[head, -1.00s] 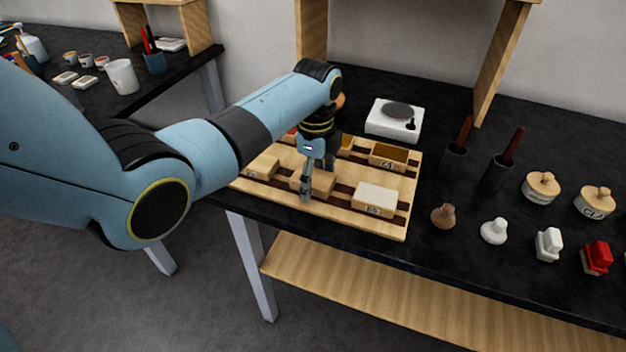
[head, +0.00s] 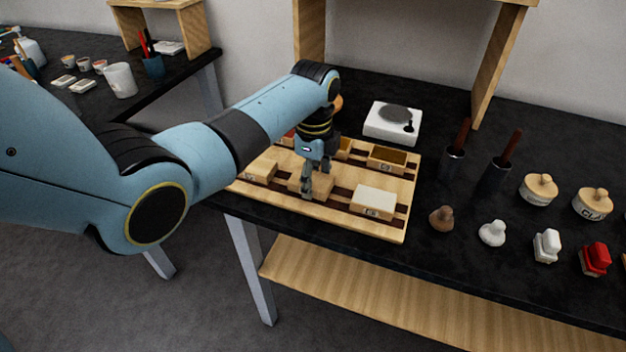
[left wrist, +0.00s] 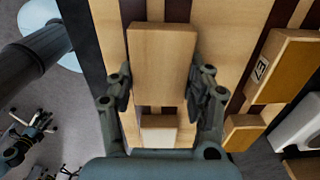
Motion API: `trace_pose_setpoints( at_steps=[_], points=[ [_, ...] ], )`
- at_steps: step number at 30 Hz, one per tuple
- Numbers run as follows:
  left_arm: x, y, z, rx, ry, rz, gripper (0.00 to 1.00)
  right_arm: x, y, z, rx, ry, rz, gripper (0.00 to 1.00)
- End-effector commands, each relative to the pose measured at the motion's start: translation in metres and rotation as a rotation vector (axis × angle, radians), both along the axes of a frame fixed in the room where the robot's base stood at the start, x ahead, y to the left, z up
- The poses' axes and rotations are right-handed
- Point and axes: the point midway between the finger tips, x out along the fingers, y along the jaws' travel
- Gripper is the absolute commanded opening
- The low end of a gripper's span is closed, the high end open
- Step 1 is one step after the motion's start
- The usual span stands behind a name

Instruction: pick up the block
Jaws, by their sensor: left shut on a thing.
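The block, a plain pale wooden one, shows in the head view (head: 324,186) in the front middle of a wooden tray with dark strips (head: 335,210). It also shows in the left wrist view (left wrist: 162,70), between my two fingers. My left gripper (head: 310,185) points down over the tray and is shut on this block, one finger on each side. The fingers hide part of the block in the head view. I cannot tell whether the block is clear of the tray. My right gripper is not in view.
On the tray, a pale-topped block (head: 374,201) lies right of the gripper and another block (head: 263,169) left. A white device with a grey disc (head: 392,122) stands behind. Several stamps and knobs, such as a red one (head: 596,259), stand at the right.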

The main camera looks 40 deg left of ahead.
Motion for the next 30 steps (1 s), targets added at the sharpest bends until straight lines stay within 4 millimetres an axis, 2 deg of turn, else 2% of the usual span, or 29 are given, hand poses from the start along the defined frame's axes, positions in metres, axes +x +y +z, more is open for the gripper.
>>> trace_pose_setpoints(
  at_steps=[5,8,15,21,25,30],
  points=[
    [0.001,0.000,0.020,0.001,-0.004,0.000,0.19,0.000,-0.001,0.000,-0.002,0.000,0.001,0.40],
    [0.001,0.001,0.039,0.000,-0.005,0.000,0.19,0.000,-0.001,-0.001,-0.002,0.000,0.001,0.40],
    [0.014,-0.057,0.069,-0.005,-0.003,-0.003,0.19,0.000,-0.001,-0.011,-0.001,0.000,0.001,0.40],
    [0.022,-0.095,0.093,-0.003,-0.003,-0.001,0.19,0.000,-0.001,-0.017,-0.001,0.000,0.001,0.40],
    [0.024,-0.108,0.102,-0.002,0.000,0.000,0.19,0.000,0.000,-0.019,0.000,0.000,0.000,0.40],
    [0.026,-0.114,0.107,0.000,-0.001,0.000,0.19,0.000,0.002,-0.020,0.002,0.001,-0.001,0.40]
  ],
)
